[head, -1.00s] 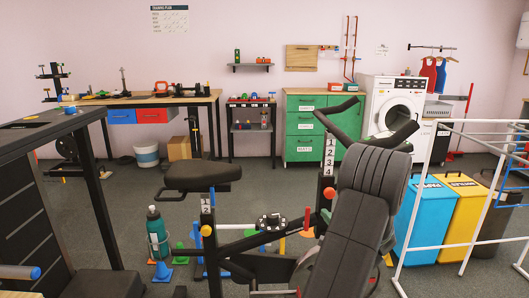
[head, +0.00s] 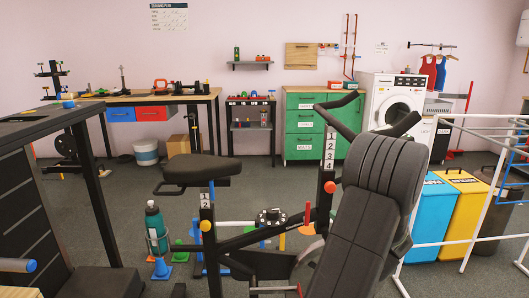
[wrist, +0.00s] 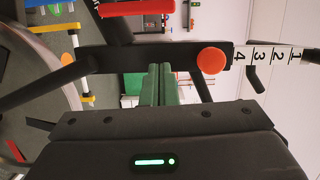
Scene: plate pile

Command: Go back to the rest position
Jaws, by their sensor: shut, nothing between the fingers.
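My gripper (wrist: 157,88) shows in the wrist view, its two green fingers pressed together with nothing between them. The dark gripper housing with a small green light fills the bottom of that view. Beyond the fingers, a dark post with an orange-red knob (wrist: 212,61) and a numbered white strip (wrist: 272,57) crosses the picture sideways. No contact between the fingers and the post can be made out. I do not make out my gripper in the head view. There the same post (head: 327,190) stands between a black seat and a tall black pad.
A black table (head: 40,120) stands left, a white rack (head: 452,243) and bins (head: 462,205) right. Open floor (head: 265,170) lies before the green cabinet (head: 305,152).

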